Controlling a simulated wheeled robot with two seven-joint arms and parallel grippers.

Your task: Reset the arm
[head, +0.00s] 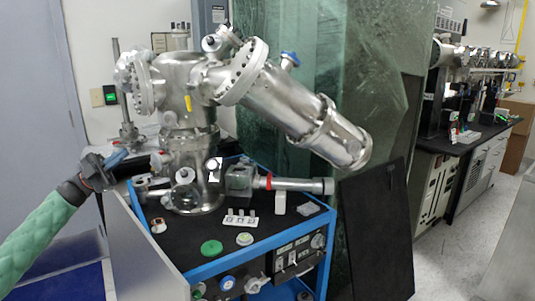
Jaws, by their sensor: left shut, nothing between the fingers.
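My left arm comes in from the left in a green sleeve. My left gripper (118,158) is dark with blue-grey fingers. It is shut and empty, raised just left of the steel vacuum chamber (188,85). Whether the fingertips touch anything behind them is hard to tell. My right gripper is not in view.
The chamber stands on a blue-framed cart (310,226) with a black top. On it lie a green disc (211,247), a pale round cap (245,239) and a small white rack (240,222). A dark panel (376,235) stands right of the cart. Open floor (470,235) lies farther right.

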